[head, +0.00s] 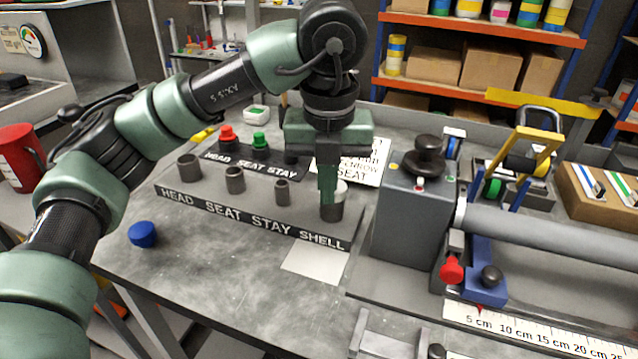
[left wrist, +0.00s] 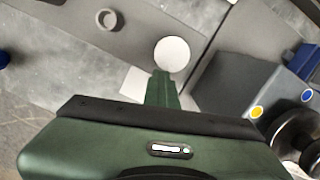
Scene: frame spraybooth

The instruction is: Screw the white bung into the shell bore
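The white bung (head: 342,187) sits at the mouth of the dark shell bore (head: 332,211), at the right end of the labelled block (head: 250,216). How deep it is seated I cannot tell. In the left wrist view the white bung (left wrist: 172,54) shows as a round white face just beyond my fingertips. My left gripper (head: 327,196) points down at the bung, its fingers together with nothing visible between them. The fingers hide part of the bung in the head view; whether they touch it is unclear. My right gripper is not in view.
Three open grey bores (head: 235,180) stand left along the block. A blue bung (head: 142,234) lies at the bench's left. Red (head: 226,135) and green (head: 260,141) bungs stand on the rear rack. A grey machine housing (head: 408,215) stands close on the right.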

